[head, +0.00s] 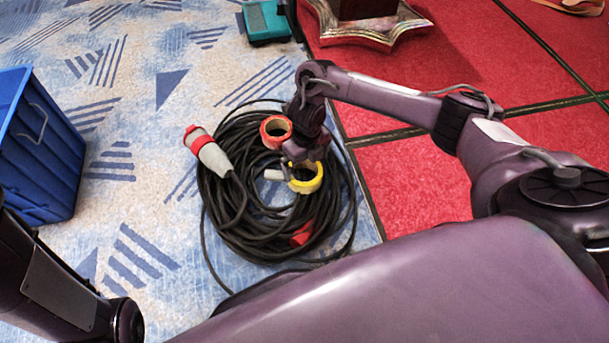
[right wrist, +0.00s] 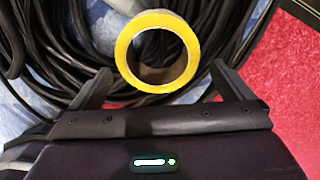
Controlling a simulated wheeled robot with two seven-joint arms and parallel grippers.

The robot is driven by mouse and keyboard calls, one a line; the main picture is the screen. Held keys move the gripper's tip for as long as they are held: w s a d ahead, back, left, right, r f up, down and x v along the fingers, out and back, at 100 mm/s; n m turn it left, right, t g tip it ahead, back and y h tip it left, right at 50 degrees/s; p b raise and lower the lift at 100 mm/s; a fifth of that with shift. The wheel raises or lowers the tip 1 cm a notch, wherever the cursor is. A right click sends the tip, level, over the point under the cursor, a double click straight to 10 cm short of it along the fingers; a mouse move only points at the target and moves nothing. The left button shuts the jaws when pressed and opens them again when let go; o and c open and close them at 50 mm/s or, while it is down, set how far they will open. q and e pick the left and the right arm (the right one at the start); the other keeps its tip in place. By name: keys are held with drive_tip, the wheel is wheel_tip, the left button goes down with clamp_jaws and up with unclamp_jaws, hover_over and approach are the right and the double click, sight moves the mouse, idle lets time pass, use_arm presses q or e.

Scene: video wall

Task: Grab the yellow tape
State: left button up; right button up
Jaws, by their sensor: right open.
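The yellow tape (head: 308,178) is a ring lying at the coiled black cable in the head view. In the right wrist view the yellow tape (right wrist: 124,52) shows as a ring just ahead of the jaws, its near part between the fingertips. My right gripper (head: 300,168) is above the coil at the tape, and in the right wrist view my right gripper (right wrist: 160,78) is open, with one finger on each side of the ring. I cannot tell whether the fingers touch it. My left arm shows at the lower left, but its gripper is out of view.
The black cable coil (head: 222,215) lies on blue patterned carpet, with a grey-and-red plug (head: 208,152). A blue crate (head: 50,150) stands left. A teal object (head: 265,22) and a metal-edged base (head: 372,32) are at the back.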

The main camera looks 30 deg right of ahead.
wheel_tip(320, 180, down, 5)
drive_tip(key=b, duration=0.3)
drive_tip(key=shift+a+b, duration=0.15)
drive_tip(key=shift+b, duration=0.25)
drive_tip(key=shift+r, duration=0.15)
drive_tip(key=c, duration=0.8)
